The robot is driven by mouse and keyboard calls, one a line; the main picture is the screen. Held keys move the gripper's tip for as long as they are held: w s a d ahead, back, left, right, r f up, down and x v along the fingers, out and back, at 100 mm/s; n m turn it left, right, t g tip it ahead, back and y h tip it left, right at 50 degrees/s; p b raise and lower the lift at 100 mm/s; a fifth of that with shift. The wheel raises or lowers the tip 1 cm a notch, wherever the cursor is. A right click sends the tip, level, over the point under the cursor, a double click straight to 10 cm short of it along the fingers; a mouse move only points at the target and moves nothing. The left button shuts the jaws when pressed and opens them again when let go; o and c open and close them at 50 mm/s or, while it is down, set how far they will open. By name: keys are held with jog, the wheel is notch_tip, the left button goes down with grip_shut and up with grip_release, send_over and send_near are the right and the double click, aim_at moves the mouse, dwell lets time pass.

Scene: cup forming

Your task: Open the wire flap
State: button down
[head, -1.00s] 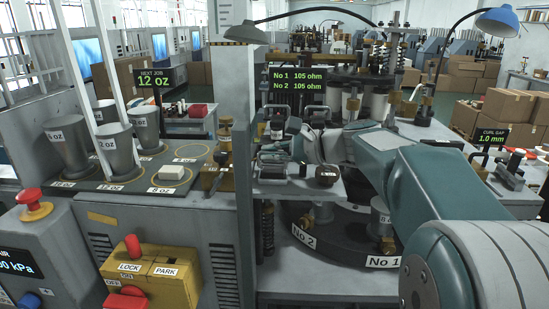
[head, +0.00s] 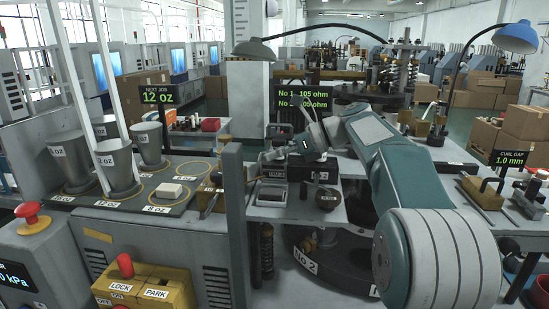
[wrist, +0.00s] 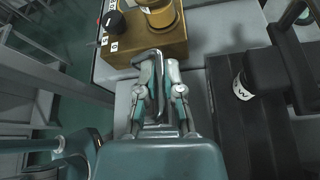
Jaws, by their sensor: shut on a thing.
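My gripper (wrist: 158,72) is shut on a thin grey metal loop, which appears to be the wire flap (wrist: 146,58). The loop stands between the two fingers in the wrist view, and its lower part is hidden by the fingers and the wrist. The flap is too small to make out there.
A brass block (wrist: 125,50) with a knob lies just beyond the fingertips. A dark box (wrist: 240,110) with a W-marked round part stands to the right.

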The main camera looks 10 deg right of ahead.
jog(key=shift+w+d+f+m+g+y, duration=0.1)
jog(key=shift+w+m+g+y, duration=0.1)
jog(key=shift+w+m+g, duration=0.3)
jog(key=shift+w+d+f+m+g+y, duration=0.1)
jog(key=shift+w+m+g+y, duration=0.15)
jog(key=shift+w+m, duration=0.35)
jog(key=shift+s, duration=0.15)
jog(key=shift+r, duration=0.1)
jog(key=c, duration=0.9)
grip_release()
jog(key=shift+o, duration=0.7)
jog(key=shift+a, duration=0.2)
jog(key=v, duration=1.2)
